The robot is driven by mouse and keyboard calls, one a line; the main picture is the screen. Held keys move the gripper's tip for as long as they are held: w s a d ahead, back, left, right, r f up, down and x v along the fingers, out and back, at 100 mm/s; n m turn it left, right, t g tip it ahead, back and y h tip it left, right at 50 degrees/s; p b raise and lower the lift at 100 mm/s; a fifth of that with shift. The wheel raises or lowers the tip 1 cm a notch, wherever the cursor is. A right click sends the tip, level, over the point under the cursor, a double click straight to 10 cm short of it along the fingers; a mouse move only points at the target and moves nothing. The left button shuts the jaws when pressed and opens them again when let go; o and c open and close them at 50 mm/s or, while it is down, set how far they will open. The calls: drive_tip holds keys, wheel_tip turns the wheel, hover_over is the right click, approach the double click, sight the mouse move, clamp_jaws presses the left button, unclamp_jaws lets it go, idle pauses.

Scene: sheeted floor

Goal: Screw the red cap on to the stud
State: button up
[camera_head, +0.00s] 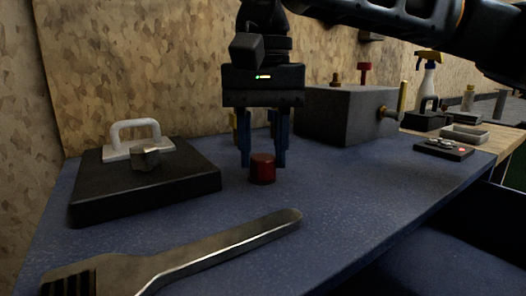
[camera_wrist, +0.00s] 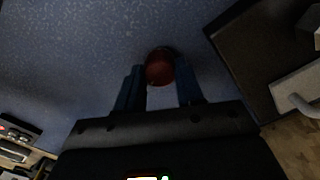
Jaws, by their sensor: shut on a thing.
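The red cap (camera_head: 262,169) is a small dark-red cylinder, upright at or just above the blue bench top. My gripper (camera_head: 264,160) points down, shut on the cap, with a blue finger on either side. The wrist view also shows the red cap (camera_wrist: 160,68) between the fingertips of my gripper (camera_wrist: 160,82). A short brass peg (camera_head: 336,78) stands on the grey block (camera_head: 345,118) behind and to the right; I cannot tell whether it is the stud. Whatever lies under the cap is hidden.
A black plate (camera_head: 185,183) with a pale handle (camera_head: 135,128) lies left. A metal fork-like tool (camera_head: 200,256) lies in front. The block carries a red T-shaped piece (camera_head: 365,72) and a brass lever (camera_head: 401,100). The bench right of the cap is clear.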

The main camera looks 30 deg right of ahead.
drive_tip(key=m+b, duration=0.1)
drive_tip(key=m, duration=0.4)
drive_tip(key=o, duration=0.7)
drive_tip(key=shift+m, duration=0.5)
drive_tip(key=o, duration=0.5)
drive_tip(key=shift+o, duration=0.2)
drive_tip(key=shift+r, duration=0.1)
